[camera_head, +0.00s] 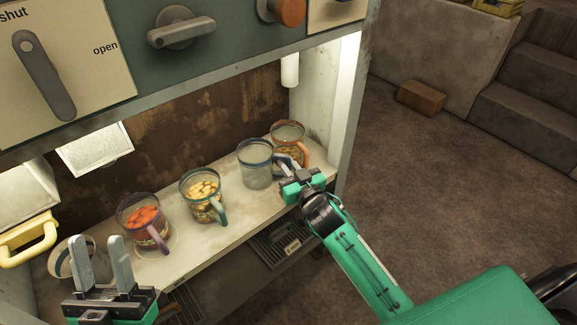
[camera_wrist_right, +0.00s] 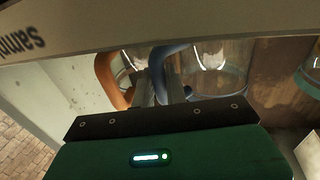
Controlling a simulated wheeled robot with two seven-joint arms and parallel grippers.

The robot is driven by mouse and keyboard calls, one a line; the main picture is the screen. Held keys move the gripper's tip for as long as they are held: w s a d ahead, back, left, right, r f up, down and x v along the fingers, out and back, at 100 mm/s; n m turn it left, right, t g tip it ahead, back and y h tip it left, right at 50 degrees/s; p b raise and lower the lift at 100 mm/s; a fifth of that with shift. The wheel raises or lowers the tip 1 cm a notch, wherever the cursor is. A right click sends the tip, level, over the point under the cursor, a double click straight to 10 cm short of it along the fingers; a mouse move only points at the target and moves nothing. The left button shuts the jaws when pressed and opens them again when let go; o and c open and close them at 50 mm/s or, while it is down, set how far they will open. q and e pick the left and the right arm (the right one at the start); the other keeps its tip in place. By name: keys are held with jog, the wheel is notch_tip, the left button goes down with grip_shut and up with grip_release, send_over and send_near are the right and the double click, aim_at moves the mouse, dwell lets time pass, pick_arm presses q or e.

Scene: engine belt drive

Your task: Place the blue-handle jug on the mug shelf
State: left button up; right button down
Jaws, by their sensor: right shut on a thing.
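The blue-handle jug (camera_head: 256,165) is clear, looks empty, and stands upright on the pale mug shelf (camera_head: 215,238) beside an orange-handle jug (camera_head: 289,140). My right gripper (camera_head: 290,174) is at its right side, shut on the blue handle. In the right wrist view the jug's glass body (camera_wrist_right: 222,70) is right of the fingers, and its blue handle (camera_wrist_right: 170,62) meets them. Whether the base touches the shelf is hard to tell. My left gripper (camera_head: 104,262) is open and empty at the lower left.
A teal-handle jug with yellow pieces (camera_head: 202,187) and a purple-handle jug with orange pieces (camera_head: 140,215) stand left along the shelf.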

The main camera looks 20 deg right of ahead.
jog(key=c, duration=1.8)
grip_release()
jog(key=shift+f, duration=0.15)
jog(key=shift+c, duration=0.2)
jog(key=o, duration=0.4)
